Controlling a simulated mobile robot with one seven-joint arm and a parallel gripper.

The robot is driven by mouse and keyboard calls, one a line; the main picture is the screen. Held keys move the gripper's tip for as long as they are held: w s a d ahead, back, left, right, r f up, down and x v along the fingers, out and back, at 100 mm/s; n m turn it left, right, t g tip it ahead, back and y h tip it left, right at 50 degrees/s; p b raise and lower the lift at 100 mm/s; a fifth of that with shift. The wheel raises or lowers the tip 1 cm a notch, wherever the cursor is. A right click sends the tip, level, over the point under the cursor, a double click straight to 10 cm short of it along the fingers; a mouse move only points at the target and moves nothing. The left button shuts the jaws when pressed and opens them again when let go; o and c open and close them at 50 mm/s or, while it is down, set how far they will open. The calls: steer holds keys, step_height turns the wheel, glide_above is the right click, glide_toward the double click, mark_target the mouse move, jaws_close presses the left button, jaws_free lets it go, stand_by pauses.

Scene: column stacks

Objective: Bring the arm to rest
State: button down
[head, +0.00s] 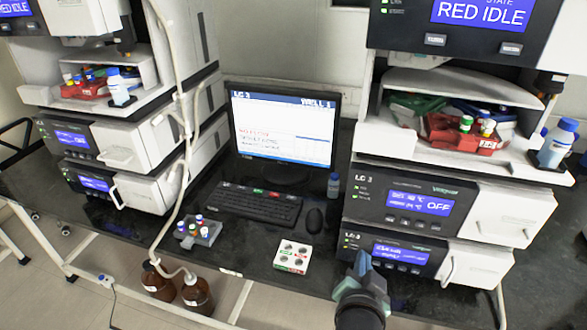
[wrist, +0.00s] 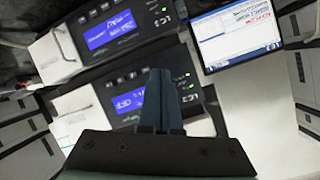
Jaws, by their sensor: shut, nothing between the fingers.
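My gripper (head: 362,262) shows at the bottom right of centre in the head view, in front of the lower units of the right instrument stack (head: 408,255). Its fingers are together and hold nothing. In the wrist view my gripper (wrist: 157,75) points toward the display panels of that stack (wrist: 115,35), with the fingers closed. I cannot tell the exact gap to the stack, but I see no contact.
A white vial rack (head: 292,257) and a grey vial rack (head: 198,232) stand near the bench's front edge. Behind them are a keyboard (head: 255,204), mouse (head: 314,218) and monitor (head: 283,125). Brown bottles (head: 197,295) stand below, with tubing. A left instrument stack (head: 130,140) flanks the monitor.

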steer(key=w+a+r+n+t+y, duration=0.1)
steer(key=a+r+n+t, duration=0.15)
steer(key=r, duration=1.05)
steer(key=w+a+r+n+t, duration=0.1)
steer(key=a+r+n+t, duration=0.2)
steer(key=r, duration=1)
steer(key=s+a+r+n+t+y, duration=0.1)
steer(key=s+a+r+t, duration=0.1)
steer(key=s+r, duration=0.3)
steer(key=s+a+r+n+t+y, duration=0.1)
steer(key=s+a+r+t, duration=0.2)
steer(key=r, duration=0.8)
steer(key=s+a+r+n+t, duration=0.1)
steer(key=s+a+r+t, duration=0.1)
steer(key=s+r+t, duration=0.2)
steer(key=s+r, duration=0.3)
steer(key=r, duration=0.1)
steer(key=shift+a+r+y, duration=0.25)
steer(key=shift+r+y, duration=0.1)
steer(key=shift+y, duration=0.05)
